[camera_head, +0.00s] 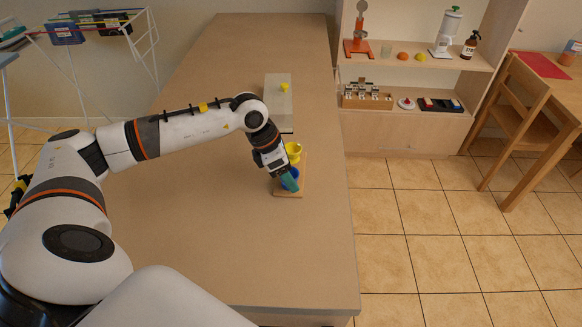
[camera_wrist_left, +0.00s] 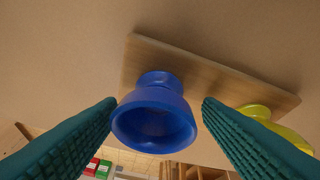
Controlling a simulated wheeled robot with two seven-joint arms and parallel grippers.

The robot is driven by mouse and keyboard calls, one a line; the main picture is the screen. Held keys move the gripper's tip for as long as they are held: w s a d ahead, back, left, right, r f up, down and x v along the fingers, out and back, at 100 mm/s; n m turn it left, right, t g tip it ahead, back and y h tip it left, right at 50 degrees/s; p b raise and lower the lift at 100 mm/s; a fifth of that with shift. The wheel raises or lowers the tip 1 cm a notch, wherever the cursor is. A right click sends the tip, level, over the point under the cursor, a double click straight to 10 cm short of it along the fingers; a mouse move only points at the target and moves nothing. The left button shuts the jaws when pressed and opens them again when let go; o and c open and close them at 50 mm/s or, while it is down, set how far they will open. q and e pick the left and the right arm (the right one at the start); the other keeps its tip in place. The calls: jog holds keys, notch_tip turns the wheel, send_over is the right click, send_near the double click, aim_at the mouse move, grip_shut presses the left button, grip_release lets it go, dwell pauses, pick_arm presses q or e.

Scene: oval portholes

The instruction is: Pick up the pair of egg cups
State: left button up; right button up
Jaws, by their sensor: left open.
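A blue egg cup (camera_wrist_left: 154,112) and a yellow egg cup (camera_wrist_left: 262,114) stand on a small wooden board (camera_wrist_left: 205,75) in the left wrist view. In the head view the yellow egg cup (camera_head: 293,149) is behind the blue egg cup (camera_head: 287,180), on the board (camera_head: 290,193). My left gripper (camera_head: 289,184) is at the blue egg cup and partly hides it. In the wrist view the teal fingers of my left gripper (camera_wrist_left: 158,125) are open, one on each side of the blue cup, with gaps visible. The yellow cup is partly hidden behind one finger. My right gripper is not in view.
A grey block-like box (camera_head: 278,105) with a yellow knob stands farther back on the long table (camera_head: 210,220). The table around the board is clear. A shelf (camera_head: 410,128) with several items stands to the right, across a gap of tiled floor.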

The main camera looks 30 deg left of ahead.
pick_arm(q)
jog(key=shift+f, duration=0.15)
jog(key=c, duration=0.9)
jog(key=shift+c, duration=1.1)
jog(key=shift+w+r, duration=0.1)
jog(key=shift+r, duration=0.1)
